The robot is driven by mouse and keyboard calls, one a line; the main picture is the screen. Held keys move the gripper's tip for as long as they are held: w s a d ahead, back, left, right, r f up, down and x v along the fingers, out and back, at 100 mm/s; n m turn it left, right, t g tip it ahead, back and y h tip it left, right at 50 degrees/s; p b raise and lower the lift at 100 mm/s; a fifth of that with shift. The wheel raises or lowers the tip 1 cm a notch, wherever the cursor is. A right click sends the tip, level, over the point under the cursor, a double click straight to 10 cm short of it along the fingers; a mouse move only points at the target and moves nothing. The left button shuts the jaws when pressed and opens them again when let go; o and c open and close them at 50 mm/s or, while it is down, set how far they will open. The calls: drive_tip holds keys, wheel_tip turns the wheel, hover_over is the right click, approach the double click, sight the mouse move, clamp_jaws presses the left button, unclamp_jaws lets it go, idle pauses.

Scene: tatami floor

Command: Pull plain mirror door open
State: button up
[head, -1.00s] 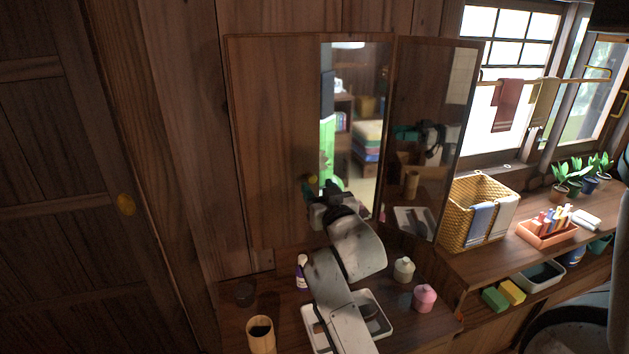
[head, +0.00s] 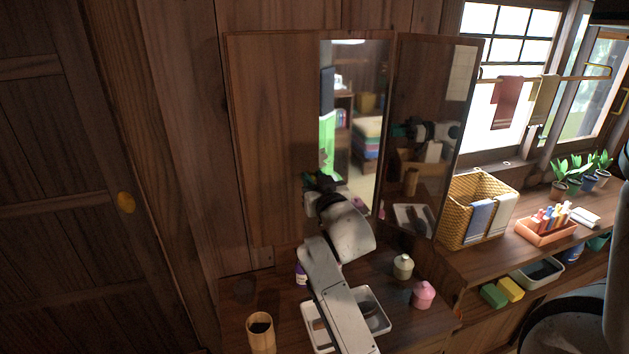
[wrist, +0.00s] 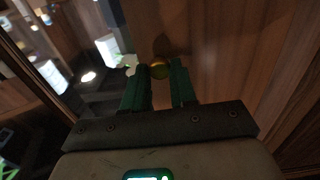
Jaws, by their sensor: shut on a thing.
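The mirror cabinet stands against the wood wall, with a plain wood-coloured panel (head: 275,130) on the left, a reflecting strip (head: 350,110) beside it and an angled mirror panel (head: 428,130) on the right. I cannot tell whether the wood is a panel or partly a reflection. My gripper (head: 318,182) is at the lower part of the panel, near the edge of the reflection. In the wrist view, a round brass knob (wrist: 160,70) sits between the tips of my green fingers (wrist: 165,80), which are shut on it. In the head view my gripper hides the knob.
The counter below holds a tray (head: 384,325), a pink jar (head: 423,295), a cream jar (head: 403,266), a purple bottle (head: 300,274) and a bamboo cup (head: 262,338). A wicker basket (head: 468,228) stands to the right.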

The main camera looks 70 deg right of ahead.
clamp_jaws()
drive_tip(key=shift+a, duration=0.1)
